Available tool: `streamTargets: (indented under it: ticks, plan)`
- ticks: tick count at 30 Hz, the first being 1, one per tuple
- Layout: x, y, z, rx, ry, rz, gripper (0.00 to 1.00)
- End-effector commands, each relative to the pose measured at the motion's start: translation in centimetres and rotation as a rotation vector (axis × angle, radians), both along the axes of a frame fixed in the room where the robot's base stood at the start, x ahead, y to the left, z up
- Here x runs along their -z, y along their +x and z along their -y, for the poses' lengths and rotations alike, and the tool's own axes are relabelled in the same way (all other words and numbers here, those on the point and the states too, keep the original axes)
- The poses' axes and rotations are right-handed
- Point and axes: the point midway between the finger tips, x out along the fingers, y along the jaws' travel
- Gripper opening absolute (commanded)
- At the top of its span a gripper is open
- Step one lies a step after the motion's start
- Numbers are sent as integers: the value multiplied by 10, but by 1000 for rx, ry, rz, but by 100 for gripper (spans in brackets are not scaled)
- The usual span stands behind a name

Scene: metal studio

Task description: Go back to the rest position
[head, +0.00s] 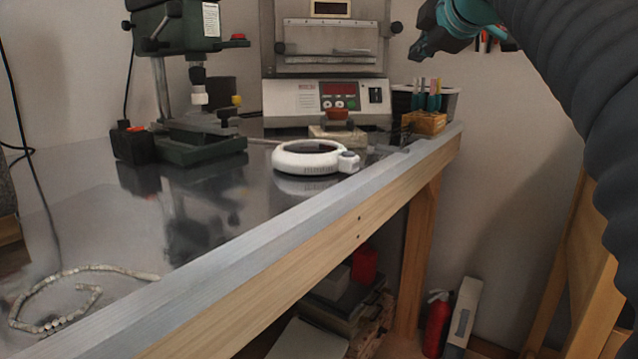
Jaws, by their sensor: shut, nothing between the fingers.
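My gripper (424,46) shows at the upper right in the head view, at the end of my arm. It is shut and empty. It is in the air, above the far right end of the workbench (300,250) and touches nothing that I can see. The wall is behind it.
A green drill press (185,60) stands at the back left. A kiln-like machine (327,95) stands at the back. A white ring-shaped device (308,158), a wooden tool holder (425,122) and a bead string (60,318) are on the bench. A fire extinguisher (437,322) stands below.

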Motion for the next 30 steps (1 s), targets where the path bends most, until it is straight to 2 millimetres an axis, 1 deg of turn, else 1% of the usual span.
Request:
streamTargets:
  ticks: [5,8,11,12,14,15,17,18,20,21,23,24,26,27,29,30]
  plan:
    - [25,6,4,75,152,-74,0]
    - [54,10,8,142,266,-145,0]
    - [93,7,12,241,407,-237,0]
    - [109,2,13,285,465,-275,0]
    - [135,-6,14,357,552,-332,0]
    - [152,-13,14,405,603,-368,0]
    - [177,-27,14,481,680,-419,0]
    - [195,-38,13,533,728,-451,0]
    - [220,-56,12,611,795,-498,0]
    - [238,-69,10,665,836,-527,0]
    - [264,-91,8,743,890,-565,0]
    - [281,-106,7,794,922,-589,0]
    - [306,-131,5,866,962,-620,0]
    - [323,-148,3,912,982,-639,0]
    - [347,-174,1,974,1006,-665,0]
    - [363,-192,-1,1011,1014,-679,0]
